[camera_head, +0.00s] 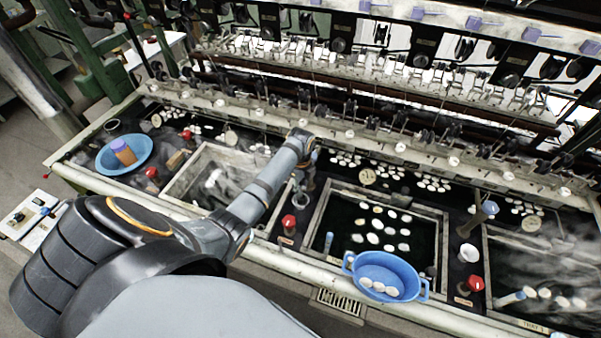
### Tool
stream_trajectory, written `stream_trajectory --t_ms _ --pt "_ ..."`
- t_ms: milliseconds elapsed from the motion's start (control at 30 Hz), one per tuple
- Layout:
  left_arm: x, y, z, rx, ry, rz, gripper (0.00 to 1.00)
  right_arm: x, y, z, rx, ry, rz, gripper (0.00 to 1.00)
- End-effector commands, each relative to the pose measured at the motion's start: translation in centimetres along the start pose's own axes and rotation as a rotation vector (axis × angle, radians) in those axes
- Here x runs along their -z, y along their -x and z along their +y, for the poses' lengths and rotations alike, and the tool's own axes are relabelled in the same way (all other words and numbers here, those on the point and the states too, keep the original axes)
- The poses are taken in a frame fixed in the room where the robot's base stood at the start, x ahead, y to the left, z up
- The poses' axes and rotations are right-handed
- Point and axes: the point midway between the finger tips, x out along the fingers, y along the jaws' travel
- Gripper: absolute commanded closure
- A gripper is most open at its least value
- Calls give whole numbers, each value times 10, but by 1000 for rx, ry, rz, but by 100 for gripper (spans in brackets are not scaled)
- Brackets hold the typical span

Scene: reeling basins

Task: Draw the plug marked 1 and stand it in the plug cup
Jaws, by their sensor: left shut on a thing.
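My left arm reaches in from the left, and my left gripper (304,177) is pointed down at the ledge between the left basin (197,166) and the middle basin. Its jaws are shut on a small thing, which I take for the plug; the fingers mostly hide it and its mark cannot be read. Another white cup (468,253) stands right of the middle basin (436,215). A bluish plug (328,241) stands in the middle basin's near left corner. My right gripper is not in view.
A blue colander (384,268) with white cocoons hangs at the middle basin's front edge. Red knobs (288,222) stand along the ledges. A blue bowl (110,160) sits at the far left. The reeling machinery (350,125) runs behind. Steam drifts over the right basin.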

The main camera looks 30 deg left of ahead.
Motion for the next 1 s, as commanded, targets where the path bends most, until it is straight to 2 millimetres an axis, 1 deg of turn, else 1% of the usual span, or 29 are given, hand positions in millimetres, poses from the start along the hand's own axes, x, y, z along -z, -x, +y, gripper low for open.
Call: stream_trajectory --t_ms 100,567,1000 --pt "0 -4 -1 2 0 0 99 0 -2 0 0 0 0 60" --pt "0 -4 -1 2 0 0 99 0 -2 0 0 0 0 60" --pt "0 -10 -1 2 0 0 99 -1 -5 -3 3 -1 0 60"
